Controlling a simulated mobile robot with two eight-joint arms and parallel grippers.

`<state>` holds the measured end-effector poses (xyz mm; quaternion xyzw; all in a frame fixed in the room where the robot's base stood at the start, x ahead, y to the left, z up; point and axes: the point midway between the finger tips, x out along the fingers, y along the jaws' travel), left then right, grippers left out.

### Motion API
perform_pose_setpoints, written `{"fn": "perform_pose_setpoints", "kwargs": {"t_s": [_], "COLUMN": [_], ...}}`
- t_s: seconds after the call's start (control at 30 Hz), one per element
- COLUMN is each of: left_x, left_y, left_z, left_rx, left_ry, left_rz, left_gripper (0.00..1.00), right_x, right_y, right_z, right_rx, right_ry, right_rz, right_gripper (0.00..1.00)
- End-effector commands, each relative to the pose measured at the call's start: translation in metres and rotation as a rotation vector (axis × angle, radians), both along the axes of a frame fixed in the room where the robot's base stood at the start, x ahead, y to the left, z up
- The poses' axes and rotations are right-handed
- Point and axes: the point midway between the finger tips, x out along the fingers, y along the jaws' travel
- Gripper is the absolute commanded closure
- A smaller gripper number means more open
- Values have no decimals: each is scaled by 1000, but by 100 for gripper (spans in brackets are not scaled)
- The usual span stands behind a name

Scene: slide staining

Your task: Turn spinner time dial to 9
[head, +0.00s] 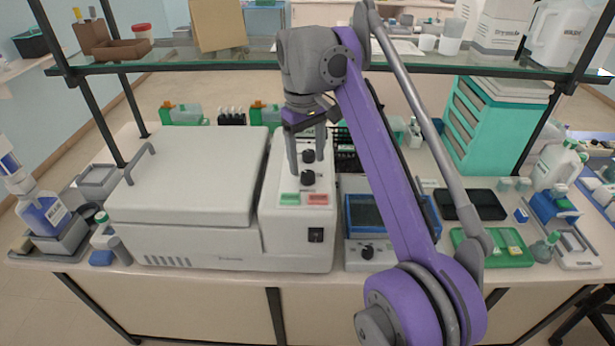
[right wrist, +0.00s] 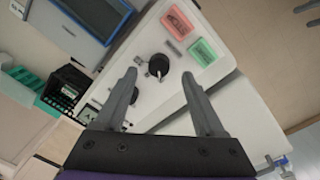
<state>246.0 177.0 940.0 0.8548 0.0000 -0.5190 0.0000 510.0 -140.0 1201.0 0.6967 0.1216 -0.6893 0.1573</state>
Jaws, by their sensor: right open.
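The spinner (head: 185,175) is a white machine with a large closed lid and a control panel (head: 275,215) on its right side. The panel has two black dials, a rear one (head: 308,156) and a front one (head: 308,178); I cannot tell their labels or settings. My right gripper (head: 307,165) is open and empty, pointing down above the panel. In the right wrist view the front dial (right wrist: 158,65) shows between and slightly beyond the open fingertips (right wrist: 158,74). The rear dial is mostly hidden by a finger there. My left gripper is out of view.
A glass shelf (head: 200,64) crosses above the bench.

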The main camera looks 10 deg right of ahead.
Motion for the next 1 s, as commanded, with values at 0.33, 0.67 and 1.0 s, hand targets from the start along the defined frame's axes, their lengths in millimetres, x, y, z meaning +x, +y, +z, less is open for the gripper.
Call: {"fn": "perform_pose_setpoints", "kwargs": {"t_s": [0.33, 0.67, 1.0], "left_x": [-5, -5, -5], "left_y": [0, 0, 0], "left_z": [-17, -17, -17], "left_rx": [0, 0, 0], "left_ry": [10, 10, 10], "left_rz": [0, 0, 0], "left_gripper": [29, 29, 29], "right_x": [1, 1, 1], "right_y": [-2, -2, -2], "right_z": [-39, -39, -39], "right_rx": [0, 0, 0], "right_ry": [-1, -1, -1], "right_rz": [-1, 0, 0], "right_gripper": [29, 36, 97]}}
